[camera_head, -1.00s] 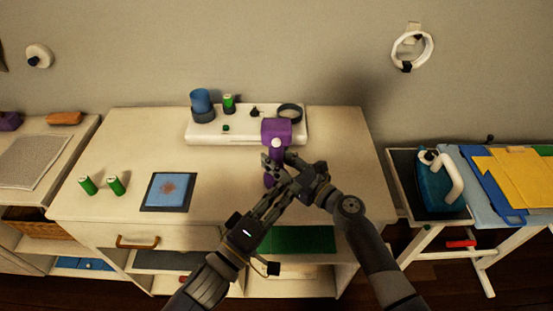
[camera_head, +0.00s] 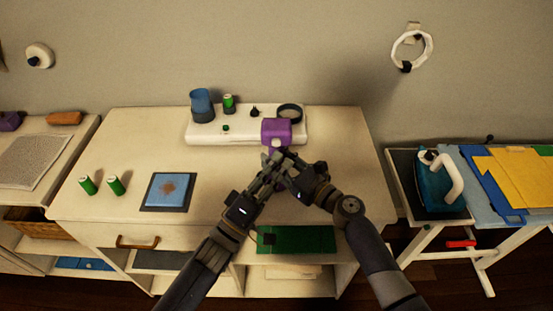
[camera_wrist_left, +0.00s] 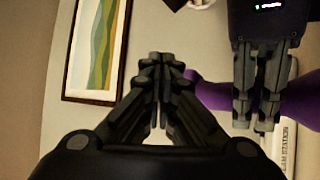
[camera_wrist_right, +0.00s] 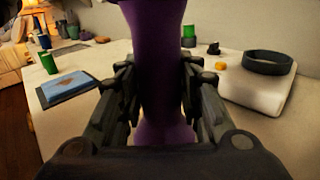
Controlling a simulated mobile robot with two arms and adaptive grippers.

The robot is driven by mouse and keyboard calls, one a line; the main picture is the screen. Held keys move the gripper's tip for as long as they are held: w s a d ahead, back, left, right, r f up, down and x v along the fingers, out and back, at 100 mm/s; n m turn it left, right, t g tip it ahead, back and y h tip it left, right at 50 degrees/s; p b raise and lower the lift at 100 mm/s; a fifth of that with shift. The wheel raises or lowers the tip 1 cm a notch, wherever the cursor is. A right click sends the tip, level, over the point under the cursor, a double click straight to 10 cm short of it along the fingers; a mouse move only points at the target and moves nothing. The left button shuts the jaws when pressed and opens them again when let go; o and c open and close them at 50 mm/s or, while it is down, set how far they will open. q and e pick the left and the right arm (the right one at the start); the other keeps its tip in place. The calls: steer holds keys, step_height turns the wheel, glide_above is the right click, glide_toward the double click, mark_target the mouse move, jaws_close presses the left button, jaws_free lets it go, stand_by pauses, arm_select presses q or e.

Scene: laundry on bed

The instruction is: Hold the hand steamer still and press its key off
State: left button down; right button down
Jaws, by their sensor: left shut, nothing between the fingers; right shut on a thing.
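The purple hand steamer (camera_head: 276,130) stands upright at the front of the white board, its head showing above my grippers in the head view. My right gripper (camera_wrist_right: 160,78) is shut around its purple handle (camera_wrist_right: 155,45). My left gripper (camera_head: 273,159) is shut and empty, its tips close to the steamer just under the head. In the left wrist view its fingertips (camera_wrist_left: 160,65) are beside the purple handle (camera_wrist_left: 212,95); I cannot tell whether they touch. A pale round part (camera_head: 276,145) below the head is partly hidden by the left fingers. The key is not clearly visible.
The white board (camera_head: 205,133) carries a blue cup (camera_head: 201,101), a green cylinder (camera_head: 229,102) and a dark ring (camera_head: 290,111). An iron (camera_head: 440,180) stands at right.

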arm_select(q)
steer(key=shift+w, duration=1.1)
stand_by(0.6)
steer(key=shift+w, duration=0.4)
steer(key=shift+s, duration=0.4)
stand_by(0.3)
steer(key=s, duration=0.6)
stand_by(0.4)
